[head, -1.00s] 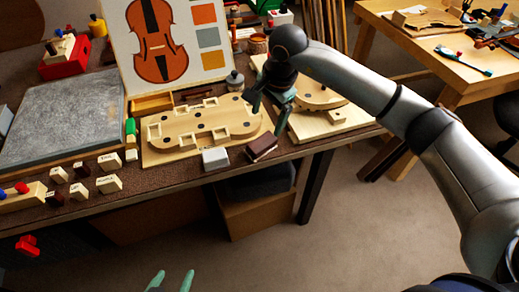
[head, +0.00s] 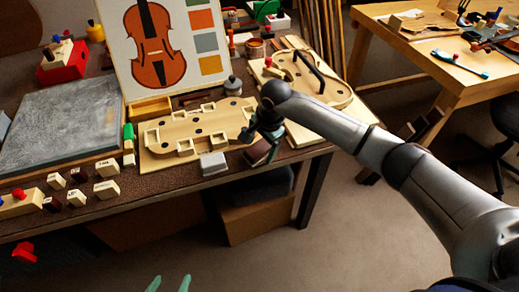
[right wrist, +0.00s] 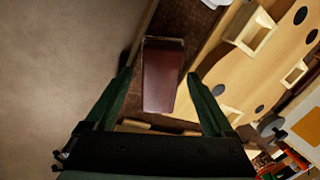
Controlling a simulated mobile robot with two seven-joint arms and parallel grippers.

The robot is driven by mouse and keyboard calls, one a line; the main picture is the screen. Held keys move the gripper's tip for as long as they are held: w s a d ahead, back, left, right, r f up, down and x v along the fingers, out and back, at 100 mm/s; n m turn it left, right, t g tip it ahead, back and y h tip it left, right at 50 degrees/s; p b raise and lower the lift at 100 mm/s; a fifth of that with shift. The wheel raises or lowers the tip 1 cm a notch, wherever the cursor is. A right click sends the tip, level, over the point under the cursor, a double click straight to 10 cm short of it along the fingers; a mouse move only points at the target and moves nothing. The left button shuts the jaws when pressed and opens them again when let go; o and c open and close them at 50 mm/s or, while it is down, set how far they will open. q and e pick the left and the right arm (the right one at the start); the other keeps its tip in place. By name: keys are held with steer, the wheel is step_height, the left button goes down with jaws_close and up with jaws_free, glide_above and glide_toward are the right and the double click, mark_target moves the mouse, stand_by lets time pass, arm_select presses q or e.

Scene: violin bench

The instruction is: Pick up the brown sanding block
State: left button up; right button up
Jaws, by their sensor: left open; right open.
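The brown sanding block (head: 257,154) lies on the bench near its front edge, right of a pale grey block. My right gripper (head: 262,138) is over it and hides part of it in the head view. In the right wrist view the block (right wrist: 163,78) sits between the two open green fingers of my right gripper (right wrist: 163,85), with a gap on both sides. My left gripper (head: 168,284) is open and empty at the bottom of the head view, in front of the bench.
A pale wooden mould (head: 205,127) with several holes lies just behind the block. The pale grey block (head: 213,163) stands close on its left. A violin-shaped form on a board (head: 315,80) is to the right. The bench's front edge (head: 190,186) is near.

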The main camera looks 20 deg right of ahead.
jaws_close()
stand_by(0.6)
